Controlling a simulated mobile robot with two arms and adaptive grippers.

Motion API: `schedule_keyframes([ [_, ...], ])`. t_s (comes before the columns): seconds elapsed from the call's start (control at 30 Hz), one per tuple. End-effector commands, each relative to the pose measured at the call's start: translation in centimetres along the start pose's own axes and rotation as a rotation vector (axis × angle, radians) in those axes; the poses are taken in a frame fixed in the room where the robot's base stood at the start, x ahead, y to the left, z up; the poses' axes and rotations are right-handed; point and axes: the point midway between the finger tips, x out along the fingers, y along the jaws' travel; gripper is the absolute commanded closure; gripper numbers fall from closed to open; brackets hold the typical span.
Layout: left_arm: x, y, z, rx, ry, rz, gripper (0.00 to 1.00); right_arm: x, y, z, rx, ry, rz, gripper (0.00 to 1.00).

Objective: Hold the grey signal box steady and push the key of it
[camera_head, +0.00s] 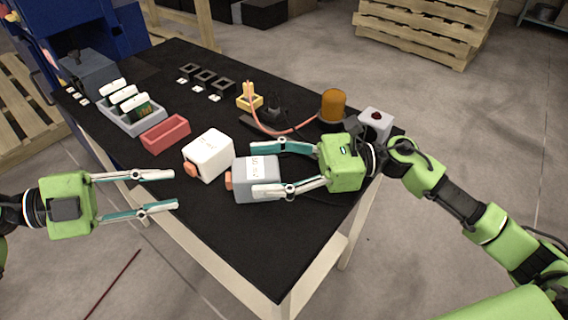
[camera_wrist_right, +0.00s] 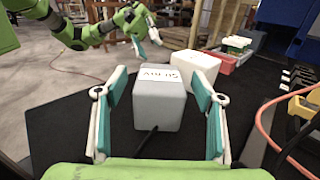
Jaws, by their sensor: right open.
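The grey signal box (camera_head: 257,173) stands on the black table, with an orange key (camera_head: 229,180) on its left side. It also shows in the right wrist view (camera_wrist_right: 160,99), with a dark cable at its near face. My right gripper (camera_head: 252,169) is open, its fingers on both sides of the grey box. In the wrist view gaps show between the fingers and the box. The key is hidden in the wrist view. My left gripper (camera_head: 176,189) is open and empty, off the table's edge, left of the key and pointing toward it.
A white box (camera_head: 209,154) with an orange key stands close beside the grey box. The table's front corner is clear.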

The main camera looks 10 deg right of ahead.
Motion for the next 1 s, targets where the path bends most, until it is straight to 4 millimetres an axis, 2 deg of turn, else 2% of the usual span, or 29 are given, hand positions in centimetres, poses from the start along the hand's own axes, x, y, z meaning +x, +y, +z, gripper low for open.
schedule_keyframes([
  [0.3, 0.0, 0.0, 0.0, 0.0, 0.0, 0.0, 0.72, 0.31, 0.0, 0.04, 0.0, -0.001, 0.0, 0.38],
  [0.37, 0.0, 0.0, 0.0, 0.0, 0.0, 0.0, 0.72, 0.3, 0.0, 0.03, 0.0, -0.001, 0.0, 0.51],
  [0.5, 0.0, -0.01, 0.0, 0.0, 0.0, 0.0, 0.72, 0.29, -0.01, 0.03, 0.0, -0.001, 0.0, 0.86],
  [0.57, 0.0, -0.01, 0.0, 0.0, 0.0, 0.0, 0.72, 0.28, -0.01, 0.03, 0.0, -0.001, 0.0, 0.86],
  [0.67, 0.0, -0.01, 0.0, 0.0, 0.0, 0.0, 0.98, 0.28, -0.01, 0.02, 0.0, -0.001, 0.0, 0.86],
  [1.0, 0.0, 0.0, 0.0, 0.0, 0.0, 0.0, 1.0, 0.26, -0.02, 0.02, 0.0, 0.0, -0.001, 0.86],
])
